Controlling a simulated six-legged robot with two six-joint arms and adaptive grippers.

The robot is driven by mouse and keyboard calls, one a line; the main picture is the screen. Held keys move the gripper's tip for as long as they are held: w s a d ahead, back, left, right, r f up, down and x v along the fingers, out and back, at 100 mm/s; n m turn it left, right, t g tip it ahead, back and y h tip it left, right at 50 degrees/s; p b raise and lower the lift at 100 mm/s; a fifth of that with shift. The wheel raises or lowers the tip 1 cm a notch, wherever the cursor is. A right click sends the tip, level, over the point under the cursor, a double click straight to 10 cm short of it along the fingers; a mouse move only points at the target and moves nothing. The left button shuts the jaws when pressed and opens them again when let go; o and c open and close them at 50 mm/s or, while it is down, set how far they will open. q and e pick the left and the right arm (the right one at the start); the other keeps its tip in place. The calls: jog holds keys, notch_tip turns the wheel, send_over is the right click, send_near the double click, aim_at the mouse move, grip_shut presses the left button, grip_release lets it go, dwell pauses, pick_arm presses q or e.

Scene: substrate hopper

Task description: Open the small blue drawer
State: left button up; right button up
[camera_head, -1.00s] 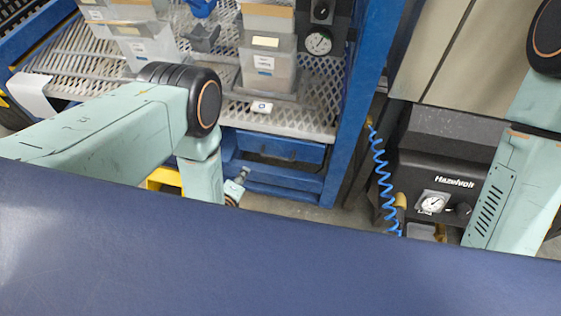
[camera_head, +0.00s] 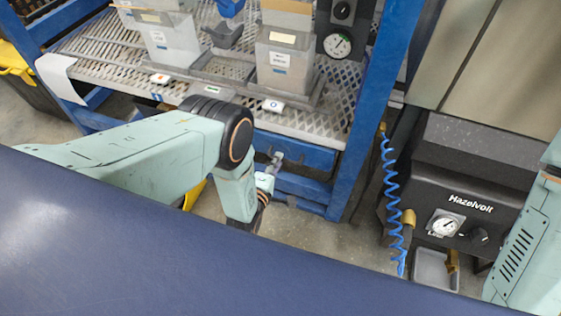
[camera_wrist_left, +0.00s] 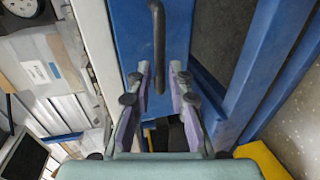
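The small blue drawer (camera_head: 308,155) sits under the mesh shelf of the blue frame and looks shut. In the left wrist view its blue front (camera_wrist_left: 125,40) carries a dark bar handle (camera_wrist_left: 158,40). My left gripper (camera_head: 277,160) is at the drawer front in the head view, partly hidden by its own arm. In the left wrist view the left gripper (camera_wrist_left: 161,70) is open, its fingers on either side of the handle's near end. I cannot tell whether they touch it. My right gripper is out of view; only part of its arm shows at right.
A blue frame post (camera_head: 372,110) stands right of the drawer. A coiled blue hose (camera_head: 391,190) hangs beside a black Hazelvolt machine (camera_head: 470,190). Some floor is clear below the drawer.

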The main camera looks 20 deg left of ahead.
pick_arm(q)
jog(key=shift+b+x, duration=0.45)
jog(key=shift+x, duration=0.9)
grip_shut()
